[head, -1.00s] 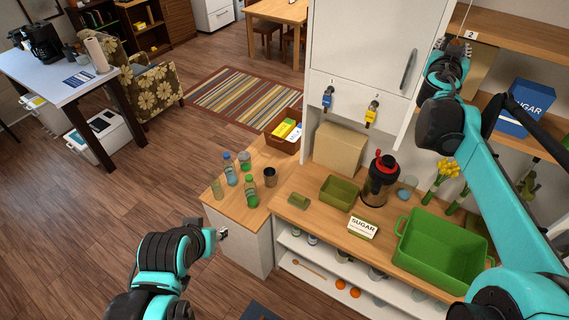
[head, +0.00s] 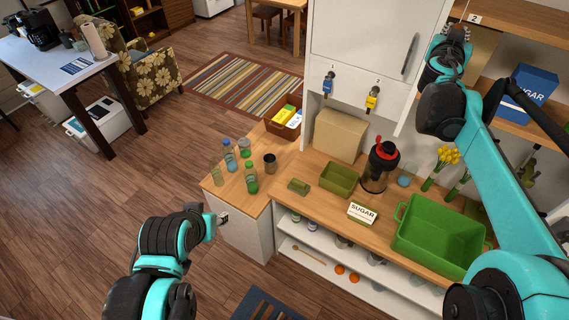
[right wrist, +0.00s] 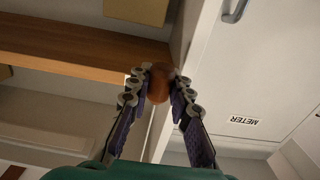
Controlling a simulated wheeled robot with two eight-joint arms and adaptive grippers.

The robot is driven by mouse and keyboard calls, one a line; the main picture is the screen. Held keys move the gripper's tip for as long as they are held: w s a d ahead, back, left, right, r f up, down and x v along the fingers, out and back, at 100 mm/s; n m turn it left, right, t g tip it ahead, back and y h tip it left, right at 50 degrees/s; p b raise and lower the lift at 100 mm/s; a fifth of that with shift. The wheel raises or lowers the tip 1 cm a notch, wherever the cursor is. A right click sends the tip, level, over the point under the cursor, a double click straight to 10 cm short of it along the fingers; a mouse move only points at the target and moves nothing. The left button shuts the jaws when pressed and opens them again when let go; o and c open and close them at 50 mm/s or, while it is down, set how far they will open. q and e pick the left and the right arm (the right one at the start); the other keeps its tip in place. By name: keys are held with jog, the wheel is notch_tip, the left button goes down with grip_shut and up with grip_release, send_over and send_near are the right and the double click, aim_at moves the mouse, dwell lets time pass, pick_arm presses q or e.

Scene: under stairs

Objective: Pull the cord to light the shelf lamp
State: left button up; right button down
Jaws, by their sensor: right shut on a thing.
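My right gripper (head: 458,36) is raised at the upper right, beside the tall white cabinet. In the right wrist view, my right gripper (right wrist: 160,80) is shut on a rounded brown knob (right wrist: 160,84), which sits between its fingertips. I cannot make out the cord clearly in either current view. No lamp can be picked out, nor whether one is lit. My left gripper (head: 222,218) is low, in front of the wooden counter and away from the knob; its fingers are too small to judge.
A white cabinet (head: 362,45) with a grey handle stands left of my right gripper. Below, the counter holds a green crate (head: 440,240), a red-topped jug (head: 380,168) and flowers.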

jog(key=shift+f+b, duration=0.85)
jog(key=shift+f, duration=0.4)
jog(key=shift+r, duration=0.15)
jog(key=shift+r+p, duration=0.95)
jog(key=shift+r, duration=0.25)
jog(key=c, duration=1.1)
grip_release()
jog(key=shift+o, duration=0.2)
jog(key=p+v, duration=0.1)
jog(key=v, duration=0.8)
